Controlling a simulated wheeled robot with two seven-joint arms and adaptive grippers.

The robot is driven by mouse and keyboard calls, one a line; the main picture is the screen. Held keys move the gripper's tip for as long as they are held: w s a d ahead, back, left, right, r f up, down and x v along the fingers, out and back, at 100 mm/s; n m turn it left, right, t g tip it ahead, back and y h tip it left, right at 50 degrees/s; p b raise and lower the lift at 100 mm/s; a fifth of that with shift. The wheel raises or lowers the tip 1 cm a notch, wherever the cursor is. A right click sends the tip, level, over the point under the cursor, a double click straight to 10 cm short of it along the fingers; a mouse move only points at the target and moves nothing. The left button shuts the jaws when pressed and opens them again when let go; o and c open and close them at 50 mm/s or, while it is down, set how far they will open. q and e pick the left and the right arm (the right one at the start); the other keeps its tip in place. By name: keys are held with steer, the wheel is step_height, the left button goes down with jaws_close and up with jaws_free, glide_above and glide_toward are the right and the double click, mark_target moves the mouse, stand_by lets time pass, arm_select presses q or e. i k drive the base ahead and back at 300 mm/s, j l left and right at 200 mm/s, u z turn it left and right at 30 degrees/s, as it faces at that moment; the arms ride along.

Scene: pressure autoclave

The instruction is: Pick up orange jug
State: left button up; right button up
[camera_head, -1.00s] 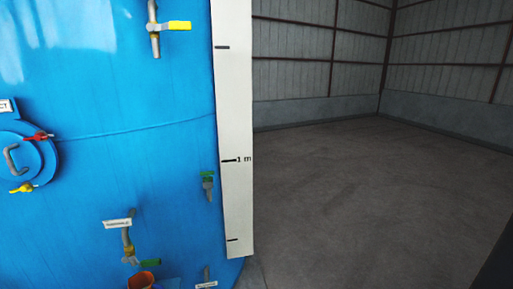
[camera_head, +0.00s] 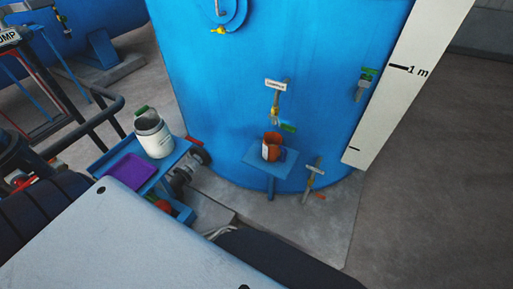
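The orange jug (camera_head: 273,147) stands upright on a small blue shelf (camera_head: 284,165) in front of the big blue tank. A tap with a green handle (camera_head: 274,113) is just above it, under a small white label. The jug has a pale patch on its left side. Neither of my grippers shows in the head view.
The blue tank (camera_head: 215,110) rises behind the jug, with a white height scale (camera_head: 405,85) on its right. A blue cart (camera_head: 178,157) at left carries a white bucket (camera_head: 153,134) and a purple tray (camera_head: 132,171). The floor at right (camera_head: 440,190) is clear.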

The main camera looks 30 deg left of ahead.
mark_target(273, 141)
steer(key=u, duration=0.75)
steer(key=k+j+u, duration=0.55)
steer(key=j+u, duration=0.3)
steer(key=j, duration=0.15)
